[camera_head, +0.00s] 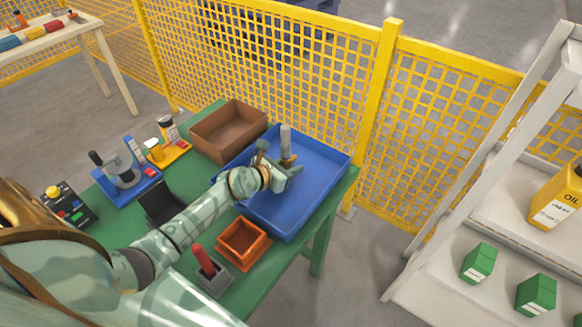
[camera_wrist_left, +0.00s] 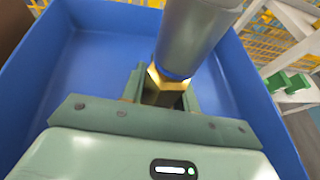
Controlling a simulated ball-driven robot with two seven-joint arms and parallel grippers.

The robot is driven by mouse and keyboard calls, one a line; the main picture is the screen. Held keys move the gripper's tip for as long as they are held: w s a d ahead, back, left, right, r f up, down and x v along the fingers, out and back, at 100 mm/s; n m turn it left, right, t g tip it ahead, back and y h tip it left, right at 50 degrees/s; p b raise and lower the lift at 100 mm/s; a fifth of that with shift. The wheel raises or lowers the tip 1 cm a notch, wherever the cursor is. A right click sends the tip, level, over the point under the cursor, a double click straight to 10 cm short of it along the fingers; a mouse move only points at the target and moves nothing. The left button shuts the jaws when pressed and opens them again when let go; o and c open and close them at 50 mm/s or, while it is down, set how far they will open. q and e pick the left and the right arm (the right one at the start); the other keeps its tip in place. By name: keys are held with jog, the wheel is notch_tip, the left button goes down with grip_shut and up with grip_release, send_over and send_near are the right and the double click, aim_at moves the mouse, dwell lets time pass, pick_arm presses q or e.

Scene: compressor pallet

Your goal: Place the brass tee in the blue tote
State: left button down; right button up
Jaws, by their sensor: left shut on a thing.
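My left gripper (camera_head: 286,172) is over the blue tote (camera_head: 325,160) on the green table. It is shut on a grey cylinder with a brass-coloured fitting (camera_head: 286,142), which stands up above the fingers. In the left wrist view, the gripper (camera_wrist_left: 163,95) has the brass-coloured hex part between its fingers, with the grey cylinder (camera_wrist_left: 192,35) above it. The tote's floor (camera_wrist_left: 95,65) lies behind and looks empty where visible. I cannot make out a tee shape on the held thing. My right gripper is not in view.
A brown bin (camera_head: 228,130) stands behind the tote's left side. An orange bin (camera_head: 242,243) and a red-handled item (camera_head: 204,262) are near the front edge. A blue fixture (camera_head: 128,188) is at left. Yellow mesh fence (camera_head: 280,70) runs behind.

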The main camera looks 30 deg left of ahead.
pick_arm(q)
jog(key=c, duration=1.5)
grip_release()
jog(key=shift+f, duration=0.15)
jog(key=o, duration=0.4)
jog(key=shift+o, duration=0.2)
jog(key=shift+r, duration=0.3)
jog(key=p+v, duration=0.5)
jog(key=v, duration=0.6)
jog(key=shift+s+p, duration=0.15)
jog(key=shift+p, duration=0.25)
jog(key=shift+s+a, duration=0.1)
jog(key=shift+s, duration=0.25)
